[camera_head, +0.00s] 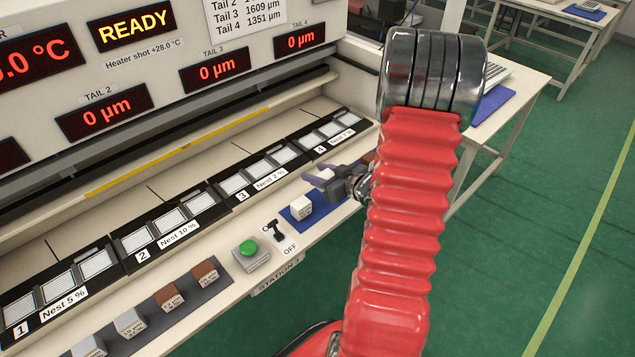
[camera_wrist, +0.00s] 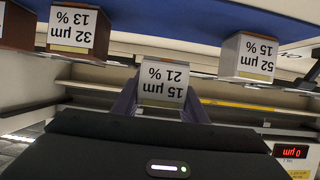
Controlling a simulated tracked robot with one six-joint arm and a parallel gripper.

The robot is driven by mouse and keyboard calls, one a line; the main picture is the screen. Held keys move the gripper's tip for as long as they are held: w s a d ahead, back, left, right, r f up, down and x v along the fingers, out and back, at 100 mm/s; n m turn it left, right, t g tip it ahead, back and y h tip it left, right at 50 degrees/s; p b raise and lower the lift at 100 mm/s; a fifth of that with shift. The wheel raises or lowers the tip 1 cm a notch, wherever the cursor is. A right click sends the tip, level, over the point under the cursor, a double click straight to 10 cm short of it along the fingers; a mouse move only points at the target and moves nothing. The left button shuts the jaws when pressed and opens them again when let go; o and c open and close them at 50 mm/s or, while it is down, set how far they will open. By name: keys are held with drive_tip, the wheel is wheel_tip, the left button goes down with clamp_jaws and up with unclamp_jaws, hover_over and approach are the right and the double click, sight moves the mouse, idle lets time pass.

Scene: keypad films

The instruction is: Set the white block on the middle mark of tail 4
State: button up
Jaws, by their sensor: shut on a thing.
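My gripper (camera_head: 324,181) is shut on a pale-faced block (camera_wrist: 163,85), which shows between the purple fingers in the wrist view, labelled 15 µm, 21 %. In the head view the fingers mostly hide this block. Another white block (camera_head: 301,207) stands on the blue mat (camera_head: 287,217) just left of the gripper. The wrist view, upside down, shows it as the 52 µm, 15 % block (camera_wrist: 248,58). Nest 4 (camera_head: 350,139), below the Tail 4 display (camera_head: 301,40), has three pale marks. Its middle mark (camera_head: 330,129) looks bare, behind and above my gripper in the picture.
A brown block labelled 32 µm, 13 % (camera_wrist: 75,32) stands on the mat's other side. Nests 1 to 3 run left along the bench. A green button (camera_head: 249,247), a switch (camera_head: 275,231) and a dark rack (camera_head: 172,313) of several blocks lie in front.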

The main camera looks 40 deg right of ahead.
drive_tip(key=shift+f, duration=1.85)
drive_tip(key=shift+f, duration=0.15)
drive_tip(key=o, duration=1.3)
drive_tip(key=v, duration=1.3)
drive_tip(key=shift+s+a, duration=0.1)
drive_tip(key=shift+s, duration=0.25)
drive_tip(key=shift+r, duration=0.2)
